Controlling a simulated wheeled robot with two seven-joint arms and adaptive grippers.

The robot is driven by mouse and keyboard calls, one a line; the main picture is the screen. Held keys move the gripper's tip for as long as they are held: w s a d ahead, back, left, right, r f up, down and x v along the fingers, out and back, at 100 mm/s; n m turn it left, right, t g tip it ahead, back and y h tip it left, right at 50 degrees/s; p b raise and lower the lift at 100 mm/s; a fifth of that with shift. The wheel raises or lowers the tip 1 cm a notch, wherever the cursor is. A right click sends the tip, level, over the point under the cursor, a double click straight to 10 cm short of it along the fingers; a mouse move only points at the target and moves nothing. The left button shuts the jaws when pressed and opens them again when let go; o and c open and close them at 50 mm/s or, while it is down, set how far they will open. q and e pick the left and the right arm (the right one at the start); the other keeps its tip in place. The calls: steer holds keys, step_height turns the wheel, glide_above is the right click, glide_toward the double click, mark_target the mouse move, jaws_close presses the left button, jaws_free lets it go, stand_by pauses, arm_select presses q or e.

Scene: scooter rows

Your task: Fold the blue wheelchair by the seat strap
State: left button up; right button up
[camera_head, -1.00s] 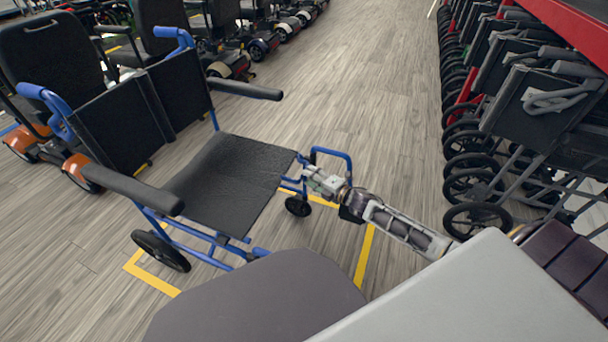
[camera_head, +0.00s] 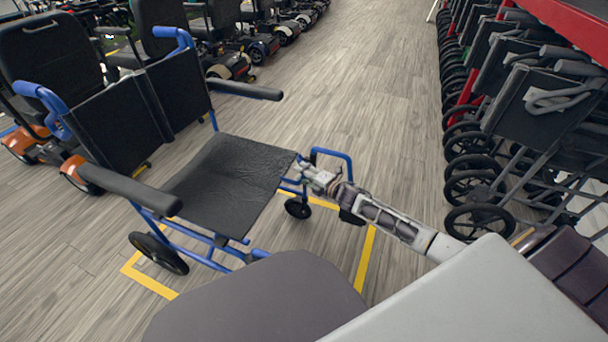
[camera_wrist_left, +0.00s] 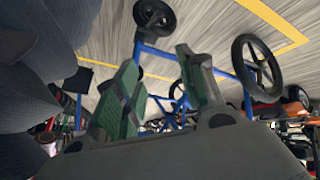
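The blue wheelchair (camera_head: 190,255) stands unfolded in the head view, with a blue frame, black backrest and black armrests. Its black seat (camera_head: 225,185) is spread out and slightly wrinkled. My right gripper (camera_head: 301,165) is at the seat's front right corner, close to the blue frame. Its fingertips are too small to show whether they grip anything, and I cannot make out a separate strap. My left gripper (camera_wrist_left: 160,95) shows in the left wrist view, with two green-padded fingers apart and blue frame tubes and wheels beyond them. It is hidden in the head view.
Yellow floor tape (camera_head: 365,258) marks the wheelchair's spot. Mobility scooters (camera_head: 225,55) line the back left. Folded black wheelchairs (camera_head: 520,110) stand along a red rack (camera_head: 570,28) at right. The wooden aisle (camera_head: 360,85) between them is clear.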

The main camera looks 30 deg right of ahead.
arm_select(q)
steer(key=shift+w+r, duration=0.1)
steer(key=shift+w, duration=0.15)
arm_select(e)
steer(key=shift+c, duration=0.2)
steer(key=shift+c, duration=1.3)
jaws_close()
arm_select(q)
steer(key=shift+w+d+r, duration=0.1)
steer(key=shift+d, duration=0.05)
